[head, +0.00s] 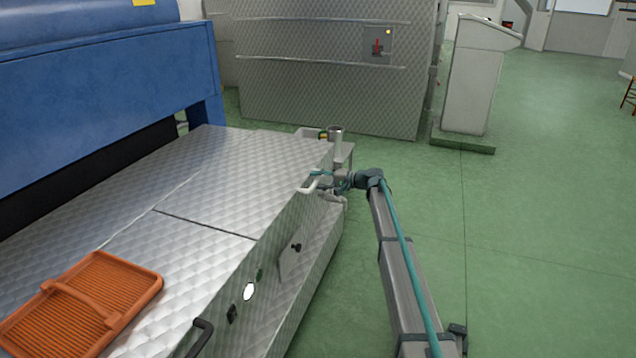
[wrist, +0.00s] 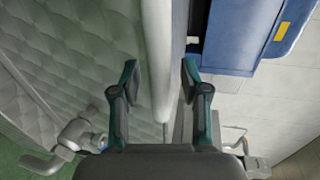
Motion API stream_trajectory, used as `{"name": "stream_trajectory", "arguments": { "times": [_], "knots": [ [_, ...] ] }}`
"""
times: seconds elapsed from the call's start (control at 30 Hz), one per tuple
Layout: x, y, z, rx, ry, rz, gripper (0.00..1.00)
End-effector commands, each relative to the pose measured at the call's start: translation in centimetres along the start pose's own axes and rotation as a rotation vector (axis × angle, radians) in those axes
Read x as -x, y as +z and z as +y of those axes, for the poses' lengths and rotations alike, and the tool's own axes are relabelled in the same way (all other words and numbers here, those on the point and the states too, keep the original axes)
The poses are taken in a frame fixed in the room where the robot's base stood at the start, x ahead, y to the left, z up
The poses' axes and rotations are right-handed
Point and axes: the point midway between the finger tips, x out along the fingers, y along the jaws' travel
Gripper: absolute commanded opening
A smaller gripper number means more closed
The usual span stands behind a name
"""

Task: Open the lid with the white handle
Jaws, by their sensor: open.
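The white handle (head: 310,187) sits on the front edge of the far quilted metal lid (head: 235,165), which lies flat and shut on the long machine. My gripper (head: 322,177) is right at that handle, at the lid's right edge, partly covering it. In the wrist view my open gripper (wrist: 160,80) has one finger on each side of a pale upright bar, which looks like the white handle (wrist: 158,60). Gaps show beside the bar, so the fingers do not appear closed on it.
A nearer lid with a black handle (head: 200,337) lies beyond a seam. An orange ribbed tray (head: 85,305) rests on it. A blue machine (head: 100,90) stands along the left. A metal cabinet (head: 320,75) and a pale console (head: 475,80) stand behind.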

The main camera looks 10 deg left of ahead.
Motion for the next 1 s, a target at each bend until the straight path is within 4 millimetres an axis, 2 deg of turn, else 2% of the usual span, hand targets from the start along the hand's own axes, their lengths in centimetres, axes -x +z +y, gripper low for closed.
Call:
{"name": "stream_trajectory", "arguments": {
  "times": [0.27, 0.53, 1.0],
  "knots": [
    [-0.1, 0.01, -0.02, 0.0, 0.0, 0.0, 0.44],
    [-0.09, 0.01, -0.02, 0.0, 0.0, 0.0, 0.0],
    [0.28, -0.07, -0.62, 0.0, 0.009, 0.002, 0.0]
  ]
}}
